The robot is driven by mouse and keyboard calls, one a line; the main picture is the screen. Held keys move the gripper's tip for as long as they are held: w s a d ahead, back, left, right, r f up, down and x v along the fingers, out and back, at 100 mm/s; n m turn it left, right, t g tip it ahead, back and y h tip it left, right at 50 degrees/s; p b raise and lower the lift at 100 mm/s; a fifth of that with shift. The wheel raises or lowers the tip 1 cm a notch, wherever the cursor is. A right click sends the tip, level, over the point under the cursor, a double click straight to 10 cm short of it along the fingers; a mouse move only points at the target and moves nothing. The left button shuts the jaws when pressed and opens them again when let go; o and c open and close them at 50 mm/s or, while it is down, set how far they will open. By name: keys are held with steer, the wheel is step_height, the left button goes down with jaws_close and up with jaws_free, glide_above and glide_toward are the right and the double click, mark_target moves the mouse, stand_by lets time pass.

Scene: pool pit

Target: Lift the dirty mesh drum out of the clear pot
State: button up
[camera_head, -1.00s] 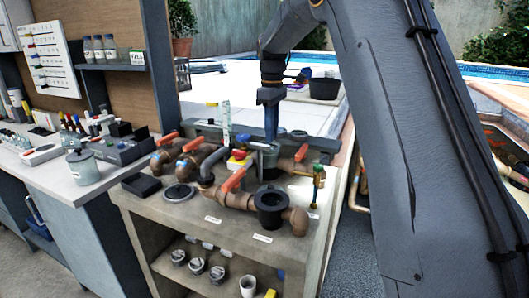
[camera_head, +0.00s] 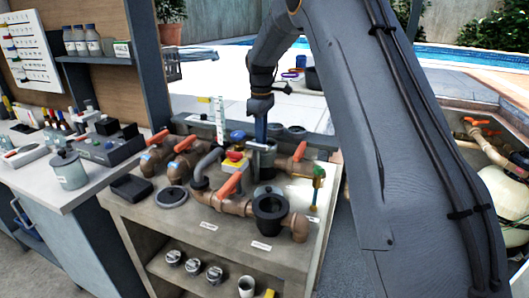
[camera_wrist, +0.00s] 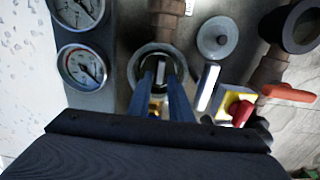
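The clear pot (camera_head: 263,166) stands among pipes on the bench top, and its round rim (camera_wrist: 135,62) shows from above in the wrist view. Inside it is the dark top of the mesh drum, with a pale bar-like handle (camera_wrist: 161,72) across the middle. My gripper (camera_head: 261,138) points straight down over the pot. In the wrist view its two blue fingers (camera_wrist: 161,80) reach the pot's mouth, one on each side of the handle, with a gap between them. I cannot tell whether they touch the handle. The drum's mesh body is hidden.
Two gauges (camera_wrist: 82,67) and a grey disc (camera_wrist: 216,39) flank the pot.

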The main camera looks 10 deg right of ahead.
steer(key=shift+f, duration=0.5)
jaws_close()
steer(key=shift+r, duration=0.1)
